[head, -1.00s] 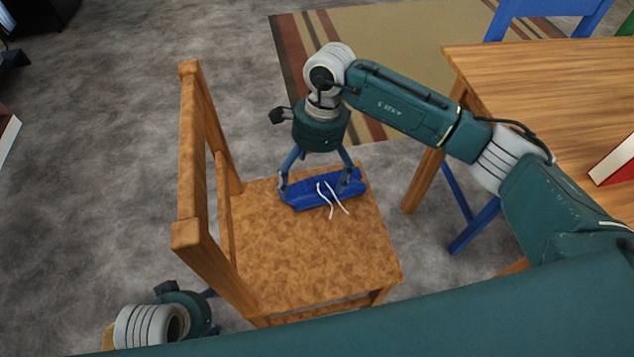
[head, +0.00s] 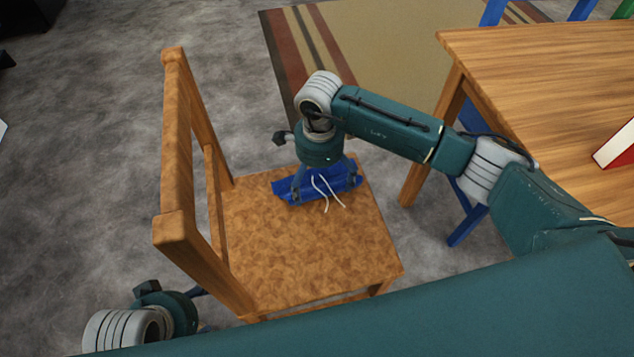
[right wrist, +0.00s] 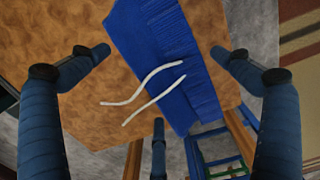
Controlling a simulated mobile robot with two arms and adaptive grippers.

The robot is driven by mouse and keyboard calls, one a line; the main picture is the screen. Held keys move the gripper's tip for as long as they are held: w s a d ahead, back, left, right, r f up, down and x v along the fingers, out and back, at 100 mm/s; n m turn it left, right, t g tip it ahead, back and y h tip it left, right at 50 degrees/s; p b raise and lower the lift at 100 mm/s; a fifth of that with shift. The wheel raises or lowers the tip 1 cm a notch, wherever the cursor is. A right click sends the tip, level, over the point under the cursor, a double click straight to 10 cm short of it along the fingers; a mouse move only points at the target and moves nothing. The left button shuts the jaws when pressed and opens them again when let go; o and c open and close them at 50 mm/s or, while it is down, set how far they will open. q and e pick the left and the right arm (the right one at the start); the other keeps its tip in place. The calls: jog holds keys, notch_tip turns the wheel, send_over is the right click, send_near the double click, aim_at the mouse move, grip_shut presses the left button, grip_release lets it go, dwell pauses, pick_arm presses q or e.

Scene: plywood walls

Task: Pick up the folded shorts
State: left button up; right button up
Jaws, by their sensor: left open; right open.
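The folded shorts (head: 329,190) are bright blue with white drawstrings and lie on the seat of a wooden chair (head: 300,250), near its far edge. My right gripper (head: 325,188) points down over them with its fingers spread. In the right wrist view the shorts (right wrist: 168,60) lie between the fingers of the right gripper (right wrist: 165,58), which is open and holds nothing. I cannot tell whether the fingertips touch the cloth. My left gripper (head: 205,310) is low at the left, beside the chair, open; its fingers are partly hidden.
The chair's backrest (head: 172,150) rises on the left of the seat. A wooden table (head: 540,80) with a red and white book (head: 615,148) on it stands at the right. A striped rug (head: 380,50) lies behind.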

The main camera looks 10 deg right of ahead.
jog(key=shift+f, duration=0.4)
jog(key=c, duration=1)
jog(key=shift+r, duration=0.15)
